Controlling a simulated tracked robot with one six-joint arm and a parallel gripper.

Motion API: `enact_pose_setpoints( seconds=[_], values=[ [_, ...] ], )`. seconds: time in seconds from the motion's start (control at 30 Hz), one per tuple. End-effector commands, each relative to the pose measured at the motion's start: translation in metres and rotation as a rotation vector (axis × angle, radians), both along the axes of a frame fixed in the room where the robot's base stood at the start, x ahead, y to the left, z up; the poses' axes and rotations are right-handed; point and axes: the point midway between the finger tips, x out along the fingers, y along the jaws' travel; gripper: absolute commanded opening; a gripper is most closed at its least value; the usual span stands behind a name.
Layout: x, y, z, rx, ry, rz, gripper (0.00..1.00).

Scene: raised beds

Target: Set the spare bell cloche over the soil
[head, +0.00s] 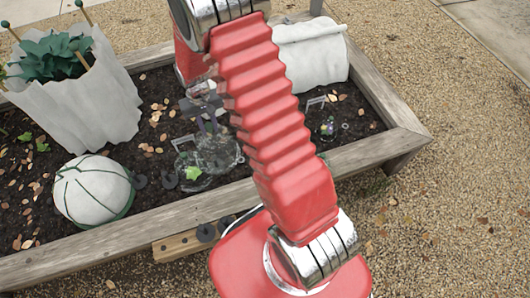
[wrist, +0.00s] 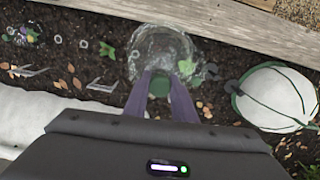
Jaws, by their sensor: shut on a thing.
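The clear bell cloche (head: 218,152) is over the dark soil (head: 155,115) in the middle of the raised bed, partly behind my arm. In the wrist view the cloche (wrist: 165,42) shows as a see-through round dome with a green knob (wrist: 159,86). My gripper (wrist: 160,92) is shut on that knob, its purple fingers on either side. In the head view my gripper (head: 208,122) is partly hidden by my arm. A leafy green seedling (head: 193,173) shows at the cloche's near left edge. I cannot tell whether the rim touches the soil.
A white cover with green cords (head: 92,190) stands at the front left. A white wrapped plant (head: 75,95) is behind it. A white fleece roll (head: 310,55) lies at the back right. Small flowers (head: 327,128) grow at right. The bed's wooden edge (head: 150,232) runs in front.

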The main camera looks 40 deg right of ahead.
Motion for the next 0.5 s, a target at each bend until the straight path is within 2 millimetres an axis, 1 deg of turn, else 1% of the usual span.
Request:
enact_pose_setpoints(
  seconds=[0.03,0.07,0.23,0.37,0.4,0.5],
  values=[
    [0.004,-0.016,-0.008,-0.001,0.001,-0.076,0.00],
    [0.006,-0.025,-0.013,-0.001,0.002,-0.127,0.00],
    [0.015,-0.084,-0.042,-0.002,0.002,-0.450,0.00],
    [0.016,-0.131,-0.067,-0.003,0.001,-0.702,0.00],
    [0.015,-0.146,-0.074,-0.004,0.001,-0.778,0.00],
    [0.011,-0.180,-0.093,-0.005,0.001,-0.961,0.00]
  ],
)
